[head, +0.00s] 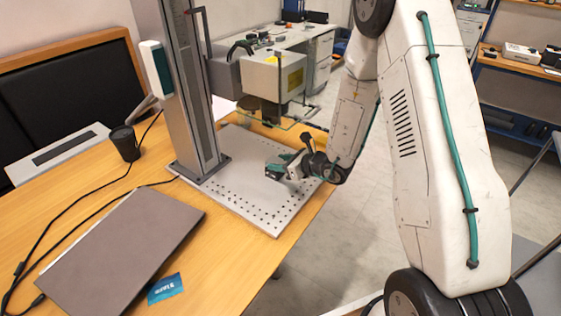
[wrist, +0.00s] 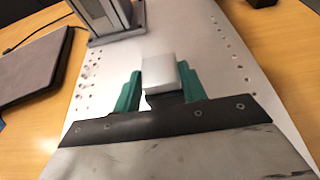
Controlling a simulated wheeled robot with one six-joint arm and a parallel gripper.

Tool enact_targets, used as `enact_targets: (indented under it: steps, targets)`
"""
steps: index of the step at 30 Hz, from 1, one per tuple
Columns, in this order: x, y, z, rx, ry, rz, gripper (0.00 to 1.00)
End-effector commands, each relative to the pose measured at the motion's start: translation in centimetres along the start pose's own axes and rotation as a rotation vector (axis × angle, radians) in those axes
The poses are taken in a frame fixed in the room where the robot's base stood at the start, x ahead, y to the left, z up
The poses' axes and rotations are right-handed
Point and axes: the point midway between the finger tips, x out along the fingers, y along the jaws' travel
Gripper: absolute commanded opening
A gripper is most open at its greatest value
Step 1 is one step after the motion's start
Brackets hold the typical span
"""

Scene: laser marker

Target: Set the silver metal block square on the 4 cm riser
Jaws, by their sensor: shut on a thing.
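The silver metal block (wrist: 160,72) sits between the two green fingers of my gripper (wrist: 160,88) in the wrist view. My gripper is shut on it, and the block's pale top and front face show. A dark shape (wrist: 165,98) shows just under the block's near edge; I cannot tell whether it is the riser or part of my gripper. In the head view my gripper (head: 284,171) is low over the perforated metal plate (head: 240,205), near its right side. The block is hard to make out there, and I cannot identify the riser for certain.
The marker's grey column (head: 188,90) stands on the plate's left, with the laser head (head: 272,75) behind my gripper. A closed laptop (head: 125,250), a blue card (head: 165,288) and a black cup (head: 124,143) are on the wooden table. The plate's front is bare.

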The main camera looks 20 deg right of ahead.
Motion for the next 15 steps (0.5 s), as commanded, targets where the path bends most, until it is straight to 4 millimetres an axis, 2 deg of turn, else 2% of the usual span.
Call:
enact_targets:
  steps: [11,12,14,15]
  targets:
    - [0.21,0.11,-0.32,-0.001,-0.001,0.001,0.17]
    - [0.22,0.13,-0.29,-0.002,-0.001,0.001,0.50]
    - [0.23,0.16,-0.27,-0.002,-0.001,0.002,0.63]
    - [0.26,0.21,-0.25,-0.002,-0.001,0.003,0.63]
